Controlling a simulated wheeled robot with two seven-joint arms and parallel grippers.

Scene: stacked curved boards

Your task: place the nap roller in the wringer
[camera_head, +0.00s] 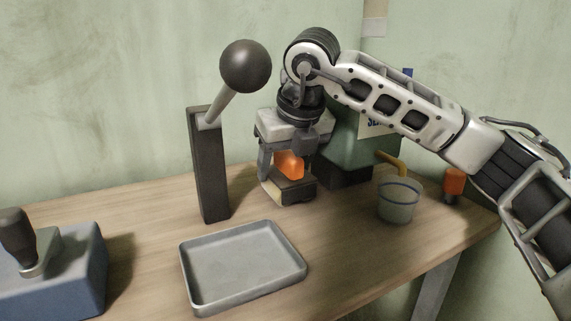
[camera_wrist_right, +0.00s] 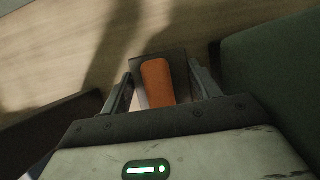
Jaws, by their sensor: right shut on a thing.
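My right gripper (camera_head: 291,158) reaches down at the back of the bench and is shut on an orange piece (camera_head: 289,165). In the right wrist view the orange piece (camera_wrist_right: 157,82) lies between the two fingers, above a dark block (camera_wrist_right: 174,60). In the head view the dark block (camera_head: 297,192) is just below the fingers, with a pale strip (camera_head: 271,190) at its left. I cannot tell whether the held piece is the nap roller. No wringer can be made out for certain. My left gripper is not in view.
A dark post (camera_head: 208,170) with a ball-topped lever stands left of the gripper. A grey tray (camera_head: 243,266) lies in front, empty. A blue block (camera_head: 55,275) sits far left.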

